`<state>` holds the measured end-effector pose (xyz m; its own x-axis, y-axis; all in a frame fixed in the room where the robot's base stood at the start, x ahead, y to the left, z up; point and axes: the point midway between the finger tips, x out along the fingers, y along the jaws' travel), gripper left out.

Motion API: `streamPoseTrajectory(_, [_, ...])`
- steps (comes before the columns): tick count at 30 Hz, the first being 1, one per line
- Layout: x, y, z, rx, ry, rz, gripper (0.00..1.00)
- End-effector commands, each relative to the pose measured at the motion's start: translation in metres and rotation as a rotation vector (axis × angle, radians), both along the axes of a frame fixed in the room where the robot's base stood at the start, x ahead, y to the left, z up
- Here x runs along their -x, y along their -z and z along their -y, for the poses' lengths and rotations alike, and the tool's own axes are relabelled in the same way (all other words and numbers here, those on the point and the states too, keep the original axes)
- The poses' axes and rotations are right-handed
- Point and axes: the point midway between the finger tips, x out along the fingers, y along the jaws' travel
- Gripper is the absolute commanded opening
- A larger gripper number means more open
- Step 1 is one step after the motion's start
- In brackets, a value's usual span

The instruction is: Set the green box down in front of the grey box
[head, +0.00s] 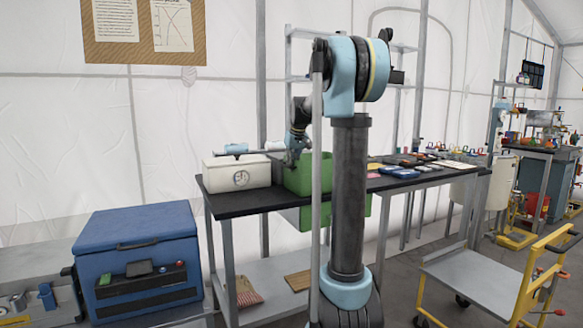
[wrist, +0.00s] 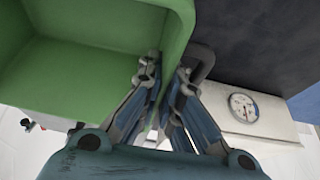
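The green box (wrist: 75,85) is open-topped and fills the upper left of the wrist view. My gripper (wrist: 167,75) has one finger on each side of its wall and is shut on that wall. In the head view the green box (head: 298,178) is at the table's front edge, partly hidden by my arm. My gripper (head: 292,155) is at its upper left rim. A pale box with a round gauge (head: 237,174), seemingly the grey box, stands on the table just left of it. It also shows in the wrist view (wrist: 275,122). I cannot tell whether the green box touches the table.
The black table (head: 232,203) holds several small items to the right. Another green surface (head: 305,217) shows below the table edge, partly hidden by my column. A blue cooler (head: 137,255) stands at the left front. A yellow-handled cart (head: 480,280) stands at the right.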

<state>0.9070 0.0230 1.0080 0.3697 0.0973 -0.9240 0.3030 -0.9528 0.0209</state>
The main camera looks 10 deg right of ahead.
Motion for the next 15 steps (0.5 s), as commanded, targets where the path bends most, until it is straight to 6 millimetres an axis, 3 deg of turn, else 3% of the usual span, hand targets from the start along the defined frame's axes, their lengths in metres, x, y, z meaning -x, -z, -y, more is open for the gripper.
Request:
streamPoseTrajectory(2, [-0.0003,0.0,0.0001,0.001,-0.001,0.0,0.0])
streamPoseTrajectory(3, [-0.0005,0.0006,0.0,0.0,0.0,0.0,0.12])
streamPoseTrajectory(5, [-0.0003,0.0005,0.0,0.0,0.0,0.0,0.25])
streamPoseTrajectory(15, [-0.0002,-0.0001,-0.0001,0.0,0.0,0.0,0.25])
